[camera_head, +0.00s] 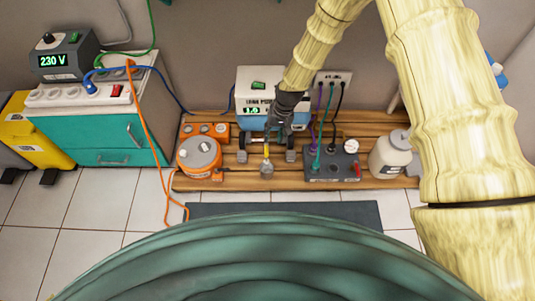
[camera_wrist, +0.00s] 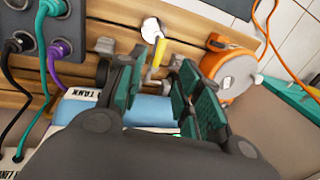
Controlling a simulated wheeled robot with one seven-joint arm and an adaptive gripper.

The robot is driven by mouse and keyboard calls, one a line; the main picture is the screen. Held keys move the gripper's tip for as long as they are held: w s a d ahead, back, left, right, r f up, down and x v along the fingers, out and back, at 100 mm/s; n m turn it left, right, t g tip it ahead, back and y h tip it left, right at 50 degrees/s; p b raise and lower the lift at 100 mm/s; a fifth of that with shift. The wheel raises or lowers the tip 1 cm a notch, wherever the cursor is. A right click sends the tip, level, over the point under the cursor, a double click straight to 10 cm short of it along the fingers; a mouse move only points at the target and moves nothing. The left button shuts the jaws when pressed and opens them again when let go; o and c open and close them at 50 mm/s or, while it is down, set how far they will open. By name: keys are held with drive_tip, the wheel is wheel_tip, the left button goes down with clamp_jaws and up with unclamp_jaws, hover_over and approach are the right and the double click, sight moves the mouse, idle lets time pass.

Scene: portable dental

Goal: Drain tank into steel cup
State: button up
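A white unit (camera_head: 255,88) with a green display stands on the wooden slatted platform, and a blue tank (camera_head: 250,121) sits low in it. The blue tank, with part of a "TANK" label, also shows in the wrist view (camera_wrist: 148,112). A slim yellow part (camera_wrist: 157,55) projects at its front. A small grey metal cup-like piece (camera_head: 266,168) is beyond the yellow part's end; it also shows in the wrist view (camera_wrist: 151,30). My gripper (camera_wrist: 157,68) is open, its green-padded fingers on either side of the yellow part with gaps visible. My gripper (camera_head: 271,126) hides part of the tank in the head view.
An orange round canister (camera_head: 198,152) stands left of the tank. A grey socket box (camera_head: 332,166) with plugged cables and a white jar (camera_head: 391,154) stand right. An orange cable (camera_head: 145,125) hangs from the teal cabinet (camera_head: 110,140). A dark mat (camera_head: 345,213) lies in front.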

sight(267, 151)
drive_tip(key=f+b, duration=0.1)
drive_tip(key=f, duration=0.2)
drive_tip(key=a+f+b, duration=0.1)
drive_tip(key=f, duration=0.3)
drive_tip(key=a+f, duration=0.1)
drive_tip(key=f, duration=0.2)
drive_tip(key=shift+w+a+f+b, duration=0.15)
drive_tip(key=shift+f+b, duration=0.15)
drive_tip(key=shift+b, duration=0.1)
clamp_jaws()
